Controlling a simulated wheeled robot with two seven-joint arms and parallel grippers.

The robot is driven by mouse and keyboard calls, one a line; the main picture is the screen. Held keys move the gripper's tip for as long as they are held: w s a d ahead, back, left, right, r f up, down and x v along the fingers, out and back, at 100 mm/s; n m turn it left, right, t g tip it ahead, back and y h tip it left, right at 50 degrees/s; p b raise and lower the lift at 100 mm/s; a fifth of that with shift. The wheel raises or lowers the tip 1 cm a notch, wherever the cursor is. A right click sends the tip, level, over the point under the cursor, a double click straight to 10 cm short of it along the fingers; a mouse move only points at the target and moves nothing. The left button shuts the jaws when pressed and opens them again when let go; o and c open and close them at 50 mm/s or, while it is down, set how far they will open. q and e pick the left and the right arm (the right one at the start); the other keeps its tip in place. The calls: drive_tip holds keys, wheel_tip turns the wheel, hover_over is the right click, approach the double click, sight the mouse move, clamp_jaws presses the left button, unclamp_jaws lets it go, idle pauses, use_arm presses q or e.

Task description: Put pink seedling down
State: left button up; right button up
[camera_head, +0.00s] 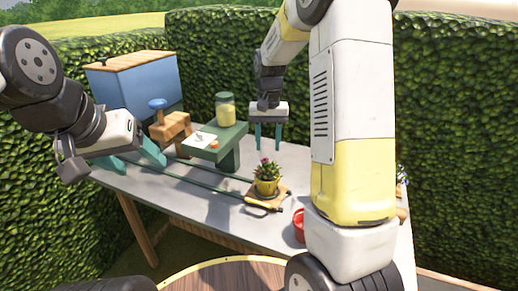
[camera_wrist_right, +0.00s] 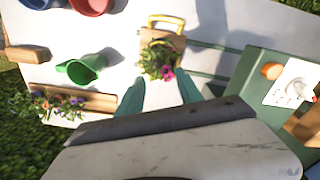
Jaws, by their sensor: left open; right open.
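The pink seedling (camera_head: 267,170), green with pink blooms, stands upright in a yellow pot (camera_head: 266,187) on a small wooden board (camera_head: 284,191) on the table. In the right wrist view the seedling (camera_wrist_right: 160,66) shows just beyond the fingers, with the board (camera_wrist_right: 163,40) beneath it. My right gripper (camera_head: 268,147) is open and empty, its teal fingers pointing down above and behind the seedling, apart from it. My left gripper (camera_head: 139,160) is open and empty over the table's left side, far from the seedling.
A green stand (camera_head: 216,143) holds a jar (camera_head: 225,109) and white paper (camera_head: 200,140). A blue box (camera_head: 134,80) stands at the back left. A red pot (camera_head: 299,226) is partly hidden by my right arm. The right wrist view shows a green pot (camera_wrist_right: 84,69) and a flower planter (camera_wrist_right: 85,100).

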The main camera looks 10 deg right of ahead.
drive_tip(key=s+r+n+t+y, duration=0.1)
drive_tip(key=s+r+t+y, duration=0.15)
drive_tip(key=s+r, duration=0.95)
drive_tip(key=s+a+r+n+t, duration=0.1)
drive_tip(key=s+a+n+t, duration=0.1)
drive_tip(key=s, duration=1)
drive_tip(key=shift+r+t, duration=0.2)
drive_tip(key=shift+t, duration=0.65)
